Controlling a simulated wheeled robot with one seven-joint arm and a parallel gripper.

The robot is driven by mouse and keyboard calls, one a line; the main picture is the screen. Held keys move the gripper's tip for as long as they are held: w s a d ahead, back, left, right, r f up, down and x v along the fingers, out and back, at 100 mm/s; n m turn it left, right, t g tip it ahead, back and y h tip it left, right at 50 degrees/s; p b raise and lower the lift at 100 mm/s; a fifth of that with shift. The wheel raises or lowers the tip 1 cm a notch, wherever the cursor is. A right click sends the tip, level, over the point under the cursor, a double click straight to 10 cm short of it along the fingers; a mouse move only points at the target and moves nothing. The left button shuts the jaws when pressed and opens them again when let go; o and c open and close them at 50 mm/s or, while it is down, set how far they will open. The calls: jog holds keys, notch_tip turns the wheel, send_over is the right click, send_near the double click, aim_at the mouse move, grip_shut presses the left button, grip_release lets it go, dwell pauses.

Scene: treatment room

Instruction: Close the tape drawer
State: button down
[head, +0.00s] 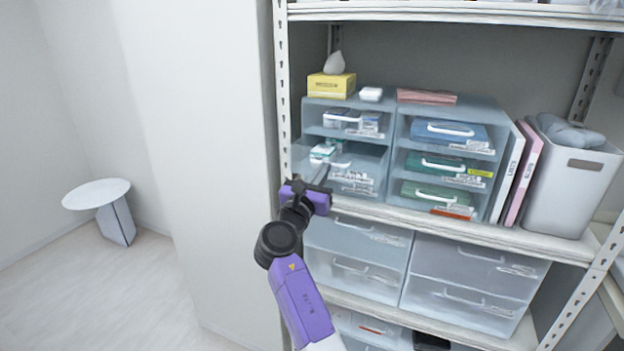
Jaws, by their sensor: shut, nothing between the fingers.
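A clear drawer unit (313,103) stands on the middle shelf, with white-handled drawers and small labels I cannot read. In its left column, one drawer (368,163) below the top one appears pulled out, with small white and teal packs (325,151) showing inside. I cannot read which label marks the tape drawer. My gripper (322,176) is shut and empty, at the front left of this pulled-out drawer. It hides part of the drawer front, and I cannot tell whether it touches it.
A shelf post (282,120) rises just left of the drawers. A yellow tissue box (332,85) stands on top. Binders (523,175) and a grey bin (570,190) are at right. More drawers (355,245) sit below. A small round table (97,194) stands at far left; open floor lies around it.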

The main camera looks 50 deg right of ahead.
aim_at(337, 156)
jog(key=x, duration=0.3)
jog(key=f+x, duration=0.1)
jog(key=x, duration=0.2)
jog(key=b+x, duration=0.1)
jog(key=x, duration=0.2)
jog(key=shift+d+f, duration=0.3)
jog(key=shift+f, duration=0.15)
jog(key=shift+w+d, duration=0.1)
jog(key=shift+d, duration=0.15)
jog(key=shift+d+r, duration=0.1)
jog(key=shift+r, duration=0.05)
jog(key=shift+d+r, duration=0.1)
